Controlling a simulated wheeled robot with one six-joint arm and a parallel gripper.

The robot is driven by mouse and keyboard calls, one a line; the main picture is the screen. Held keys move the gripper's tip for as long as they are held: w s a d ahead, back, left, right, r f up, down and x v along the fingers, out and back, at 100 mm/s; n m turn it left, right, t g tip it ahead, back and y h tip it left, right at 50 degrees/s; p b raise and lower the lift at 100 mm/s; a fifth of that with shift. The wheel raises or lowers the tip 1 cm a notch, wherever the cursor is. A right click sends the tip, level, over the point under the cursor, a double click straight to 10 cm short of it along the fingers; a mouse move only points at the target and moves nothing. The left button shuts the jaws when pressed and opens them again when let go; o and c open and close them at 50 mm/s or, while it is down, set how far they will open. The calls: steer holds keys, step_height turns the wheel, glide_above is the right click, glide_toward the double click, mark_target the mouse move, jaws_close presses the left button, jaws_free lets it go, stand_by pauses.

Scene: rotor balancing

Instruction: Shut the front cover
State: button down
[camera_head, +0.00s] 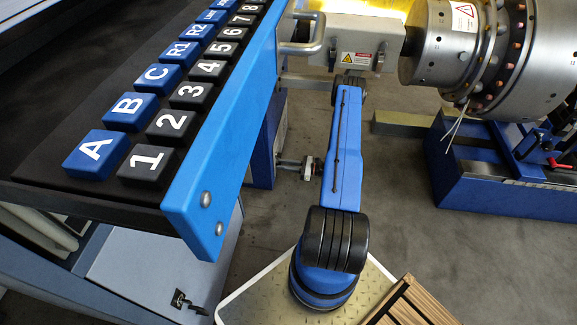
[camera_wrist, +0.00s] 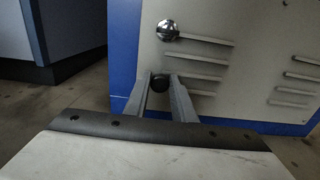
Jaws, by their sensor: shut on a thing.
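In the wrist view the two grey fingers of my gripper (camera_wrist: 163,97) are shut on a small dark round knob (camera_wrist: 160,82). Behind them is a pale vented panel (camera_wrist: 222,75) with a blue frame and a chrome knob (camera_wrist: 168,30) above the fingertips. In the head view a grey boxy part (camera_head: 340,36) bears a bar handle (camera_head: 312,46) and a warning label, with a bright yellow panel (camera_head: 378,7) behind it. I cannot tell for sure which part is the front cover.
A sloping console with blue and black keys (camera_head: 97,155) fills the left, close to my arm. A large metal rotor (camera_head: 443,40) sits at top right above a blue machine base (camera_head: 500,190). A slatted wooden piece (camera_head: 415,305) lies at the bottom. Grey floor (camera_head: 400,220) is clear between.

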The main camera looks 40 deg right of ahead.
steer(key=shift+w+a, duration=0.1)
steer(key=shift+w, duration=0.05)
steer(key=c, duration=1.5)
jaws_free()
steer(key=shift+w+a, duration=0.1)
steer(key=shift+a, duration=0.05)
steer(key=shift+c, duration=0.2)
steer(key=v, duration=1.7)
steer(key=shift+d, duration=0.25)
